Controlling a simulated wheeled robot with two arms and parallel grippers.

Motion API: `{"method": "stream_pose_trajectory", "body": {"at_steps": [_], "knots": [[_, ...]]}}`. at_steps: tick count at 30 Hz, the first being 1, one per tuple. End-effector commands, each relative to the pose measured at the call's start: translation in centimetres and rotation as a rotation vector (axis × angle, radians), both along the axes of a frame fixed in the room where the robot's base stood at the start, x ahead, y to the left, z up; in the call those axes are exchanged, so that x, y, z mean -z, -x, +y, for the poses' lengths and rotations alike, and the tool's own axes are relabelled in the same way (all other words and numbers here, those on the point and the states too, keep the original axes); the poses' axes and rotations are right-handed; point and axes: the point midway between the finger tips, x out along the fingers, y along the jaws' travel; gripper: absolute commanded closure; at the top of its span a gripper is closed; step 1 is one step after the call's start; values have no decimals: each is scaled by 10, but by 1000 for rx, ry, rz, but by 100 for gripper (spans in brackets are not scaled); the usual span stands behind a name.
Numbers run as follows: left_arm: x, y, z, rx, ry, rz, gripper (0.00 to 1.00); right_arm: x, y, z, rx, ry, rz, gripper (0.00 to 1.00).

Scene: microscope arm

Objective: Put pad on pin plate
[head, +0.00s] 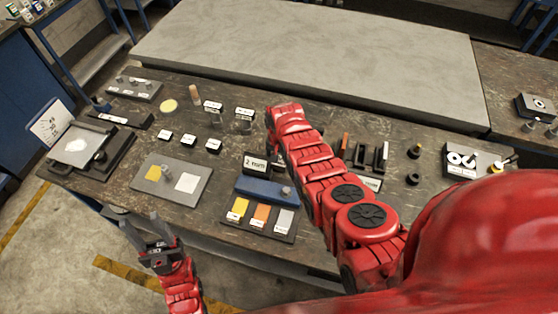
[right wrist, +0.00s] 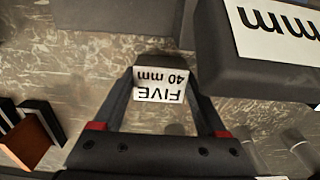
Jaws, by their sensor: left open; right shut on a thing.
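My right gripper (right wrist: 161,88) is shut on a small dark block with a white label reading "FIVE 40 mm" (right wrist: 160,84). In the head view my right arm hides this gripper. My left gripper (head: 141,219) is open and empty in front of the table's front left edge. A grey plate (head: 202,197) carries a yellow square and a white square, which look like flat pads. A tray at the front middle holds yellow, orange (head: 262,213) and grey pieces. A blue plate (head: 262,189) behind them bears a small upright pin. I cannot tell for certain which plate is the pin plate.
A dark block labelled "2 mm" (head: 257,164) stands left of my right arm and close to the held block. A dark rack with pegs (head: 134,91) stands at the back left. Several labelled blocks (head: 190,139) stand mid-table. A raised grey slab (head: 300,55) lies behind.

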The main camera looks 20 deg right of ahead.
Motion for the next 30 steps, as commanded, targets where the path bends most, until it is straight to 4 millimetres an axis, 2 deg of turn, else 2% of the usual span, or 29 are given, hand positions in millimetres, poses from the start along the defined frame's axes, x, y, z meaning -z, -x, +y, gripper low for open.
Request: {"method": "stream_pose_trajectory", "body": {"at_steps": [6, 7, 11, 23, 30], "knots": [[4, 0, 0, 0, 0, 0, 50, 3, -1, 0, 0, 0, -2, 100], [4, 0, 0, 0, 0, 0, 50, 3, -1, 0, 0, 0, -1, 24], [3, 0, 0, 0, 0, 0, 50, 2, 0, 0, 0, 0, 0, 0], [0, 0, 0, 0, 0, 0, 50, -3, 0, 0, 0, 0, 0, 0], [2, 0, 0, 0, 0, 0, 50, -22, -1, 0, 0, 0, -2, 0]]}}
